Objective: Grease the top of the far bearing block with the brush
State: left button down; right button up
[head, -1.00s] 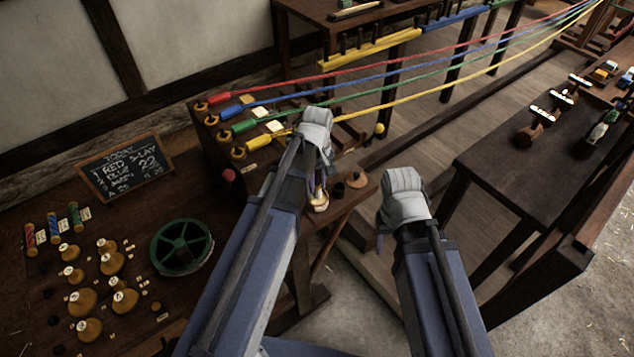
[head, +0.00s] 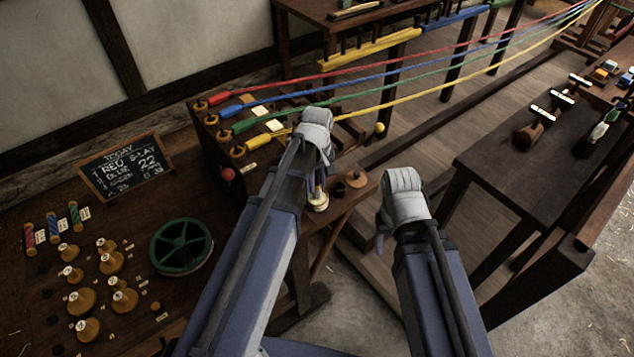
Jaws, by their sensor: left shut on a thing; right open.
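My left gripper (head: 318,184) points down over a small shelf (head: 333,213) at the front of the dark wooden rope machine. It is shut on what seems to be the brush, mostly hidden by my own arm and fingers. A pale round pot (head: 318,204) stands directly below the fingertips; I cannot tell whether the brush touches it. My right gripper (head: 382,236) is open and empty, lower and to the right, its fingers largely hidden behind its wrist. I cannot make out the far bearing block with certainty; my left wrist covers part of the machine.
Red, blue, green and yellow strands (head: 420,97) run from the machine towards the upper right. A dark cup (head: 339,188) and a wooden knob (head: 356,179) sit beside the pot. A chalkboard (head: 125,167), green wheel (head: 181,246) and several bobbins stand left. A dark bench (head: 500,180) stands right.

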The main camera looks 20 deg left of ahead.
pick_arm(q)
jog(key=shift+f+b, duration=0.35)
dwell(1.2)
notch_tip(320, 180, up, 7)
jog(key=p, duration=0.7)
dwell(0.4)
dwell(0.4)
